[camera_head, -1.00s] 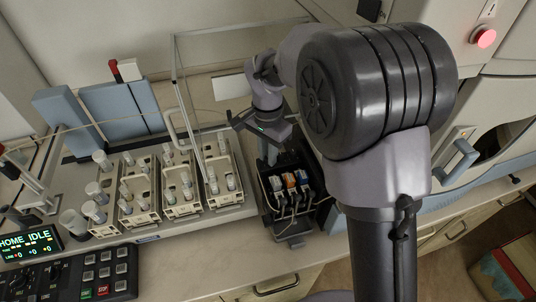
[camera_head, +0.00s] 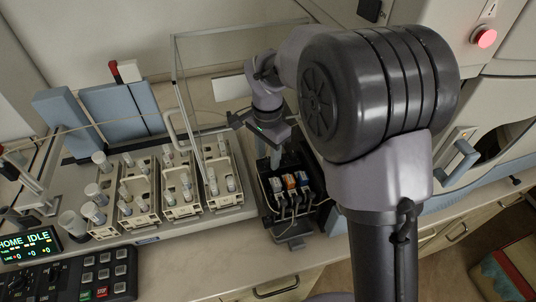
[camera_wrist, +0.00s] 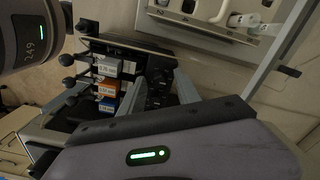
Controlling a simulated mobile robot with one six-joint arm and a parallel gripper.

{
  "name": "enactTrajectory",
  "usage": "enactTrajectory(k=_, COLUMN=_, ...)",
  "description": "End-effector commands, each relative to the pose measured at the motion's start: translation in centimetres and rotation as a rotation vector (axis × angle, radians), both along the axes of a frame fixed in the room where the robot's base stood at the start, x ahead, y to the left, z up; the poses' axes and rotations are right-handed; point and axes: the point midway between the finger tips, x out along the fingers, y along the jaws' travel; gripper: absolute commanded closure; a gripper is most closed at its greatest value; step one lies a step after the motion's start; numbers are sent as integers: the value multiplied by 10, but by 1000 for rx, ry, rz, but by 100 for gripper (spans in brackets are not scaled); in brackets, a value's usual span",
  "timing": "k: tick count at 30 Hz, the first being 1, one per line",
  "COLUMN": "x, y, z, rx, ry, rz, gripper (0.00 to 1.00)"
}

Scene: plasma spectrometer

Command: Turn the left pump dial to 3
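The pump (camera_head: 270,212) is a black unit on the bench right of the sample racks, with white, blue and orange cassettes on its front. In the wrist view the pump (camera_wrist: 125,47) shows its stacked cassettes left of centre. Its dark dial panel (camera_wrist: 158,84) lies between my fingers; dark round shapes there look like dials, but their numbers and pointers are unreadable. My gripper (camera_wrist: 160,82) is open, one finger on each side of that panel area. I cannot tell whether a finger touches a dial. In the head view my gripper (camera_head: 275,155) is over the pump's rear, partly hidden.
A control panel (camera_head: 85,272) and HOME IDLE display (camera_head: 30,243) are at lower left. A large instrument with a red button (camera_head: 483,38) stands right. Bare bench lies in front.

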Motion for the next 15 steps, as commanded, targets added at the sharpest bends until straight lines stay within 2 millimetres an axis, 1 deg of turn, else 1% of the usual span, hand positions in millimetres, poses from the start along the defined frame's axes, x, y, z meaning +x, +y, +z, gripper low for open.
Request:
enactTrajectory(k=7, x=0, y=0, z=0, rx=0, ry=1, rz=0, gripper=61)
enactTrajectory(k=9, x=0, y=0, z=4, rx=0, ry=1, rz=0, gripper=61)
enactTrajectory(k=11, x=0, y=0, z=14, rx=1, ry=-1, rz=1, gripper=61)
enactTrajectory(k=14, x=1, y=0, z=44, rx=1, ry=-2, rz=-1, gripper=61)
enactTrajectory(k=15, x=1, y=0, z=59, rx=1, ry=-3, rz=0, gripper=61)
